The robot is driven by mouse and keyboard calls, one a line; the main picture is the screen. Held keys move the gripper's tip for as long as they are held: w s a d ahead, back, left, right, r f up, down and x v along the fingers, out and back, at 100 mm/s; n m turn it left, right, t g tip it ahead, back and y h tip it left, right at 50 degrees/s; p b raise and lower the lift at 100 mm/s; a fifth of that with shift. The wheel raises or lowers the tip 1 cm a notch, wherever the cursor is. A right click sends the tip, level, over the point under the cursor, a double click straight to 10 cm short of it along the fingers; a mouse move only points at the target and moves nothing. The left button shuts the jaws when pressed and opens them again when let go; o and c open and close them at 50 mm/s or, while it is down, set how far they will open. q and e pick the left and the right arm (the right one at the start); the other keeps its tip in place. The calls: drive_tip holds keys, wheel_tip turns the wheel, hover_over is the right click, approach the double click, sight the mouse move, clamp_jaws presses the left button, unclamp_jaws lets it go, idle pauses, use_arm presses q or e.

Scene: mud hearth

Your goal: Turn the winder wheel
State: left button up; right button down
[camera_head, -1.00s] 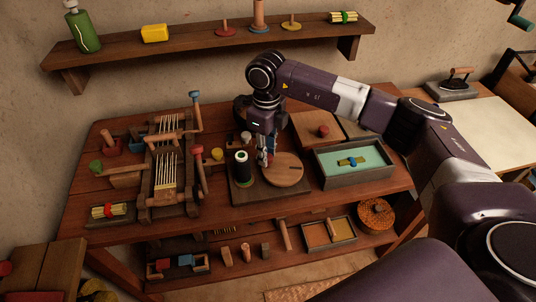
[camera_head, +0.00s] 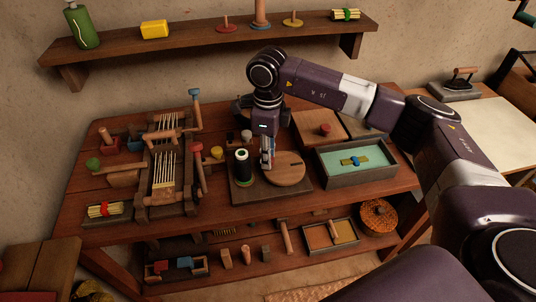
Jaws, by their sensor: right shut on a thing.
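The winder wheel (camera_head: 286,172), a flat round wooden disc, lies on a dark base board (camera_head: 262,193) in the middle of the table. A dark spool with a pale top (camera_head: 242,167) stands upright on the board, left of the wheel. My right gripper (camera_head: 268,163) points down at the wheel's left rim, between spool and disc. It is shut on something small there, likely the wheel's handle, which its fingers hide. My left gripper is not in view.
A wooden loom-like frame (camera_head: 165,170) with strung threads stands on the left of the table. A green-lined tray (camera_head: 355,176) is close on the right of the wheel. A shelf (camera_head: 215,44) runs along the wall behind.

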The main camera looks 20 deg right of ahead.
drive_tip(key=c, duration=1.7)
unclamp_jaws()
drive_tip(key=shift+o, duration=0.2)
wheel_tip(320, 180, up, 12)
